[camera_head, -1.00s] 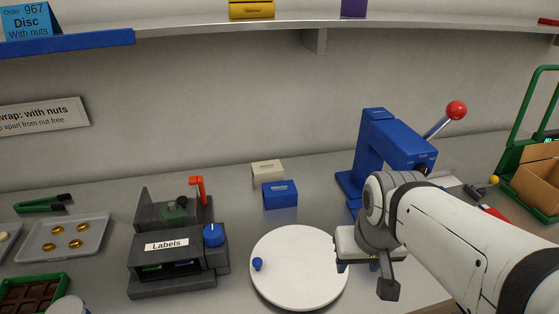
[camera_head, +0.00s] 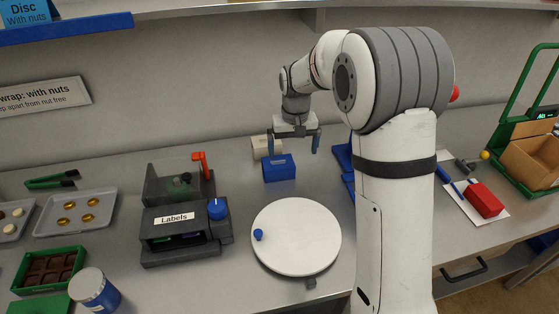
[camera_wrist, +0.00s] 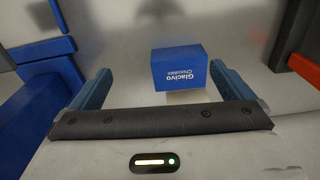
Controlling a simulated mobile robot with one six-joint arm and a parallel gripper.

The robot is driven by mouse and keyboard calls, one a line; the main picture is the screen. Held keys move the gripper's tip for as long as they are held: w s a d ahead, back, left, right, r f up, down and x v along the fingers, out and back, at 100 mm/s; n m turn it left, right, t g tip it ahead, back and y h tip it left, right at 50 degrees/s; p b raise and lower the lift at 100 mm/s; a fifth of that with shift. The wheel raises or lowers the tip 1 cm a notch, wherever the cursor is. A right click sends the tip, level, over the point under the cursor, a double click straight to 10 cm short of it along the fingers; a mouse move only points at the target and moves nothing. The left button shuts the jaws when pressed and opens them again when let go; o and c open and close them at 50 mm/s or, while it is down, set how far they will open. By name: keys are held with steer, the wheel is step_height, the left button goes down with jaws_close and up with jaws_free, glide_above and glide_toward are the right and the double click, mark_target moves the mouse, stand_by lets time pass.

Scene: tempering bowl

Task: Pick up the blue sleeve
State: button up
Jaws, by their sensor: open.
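The blue sleeve (camera_head: 279,168) is a small blue box on the steel counter, between the label machine and the blue press. In the wrist view the blue sleeve (camera_wrist: 180,68) carries white lettering that reads "Glacivo Chocolate" and appears upside down. My gripper (camera_head: 294,144) is open and empty, above and around the area of the sleeve. In the wrist view my gripper (camera_wrist: 160,90) has its two blue fingers spread, with the sleeve showing between and beyond them, nearer the right finger. I see no contact with the sleeve.
A cream sleeve (camera_head: 262,147) stands close behind the blue one. The label machine (camera_head: 180,220) is at left, and the white turntable (camera_head: 297,245) with a blue knob is in front. The blue press (camera_head: 342,158) is at right, mostly hidden by my arm. A shelf (camera_head: 230,20) runs overhead.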

steer(key=p, duration=0.1)
glide_above(278, 162)
steer(key=s, duration=0.1)
steer(key=shift+g, duration=0.3)
steer(key=f, duration=0.4)
steer(key=shift+d+f, duration=0.3)
steer(key=shift+f, duration=0.05)
steer(key=shift+w+a+f+n, duration=0.15)
steer(key=shift+f+n, duration=0.15)
steer(key=f+p, duration=0.1)
steer(key=f, duration=0.4)
steer(key=f+p, duration=0.1)
steer(key=f, duration=0.1)
steer(key=shift+w+a+f+p, duration=0.1)
steer(key=shift+w+f+p, duration=0.2)
steer(key=shift+f+p, duration=0.1)
steer(key=c, duration=0.7)
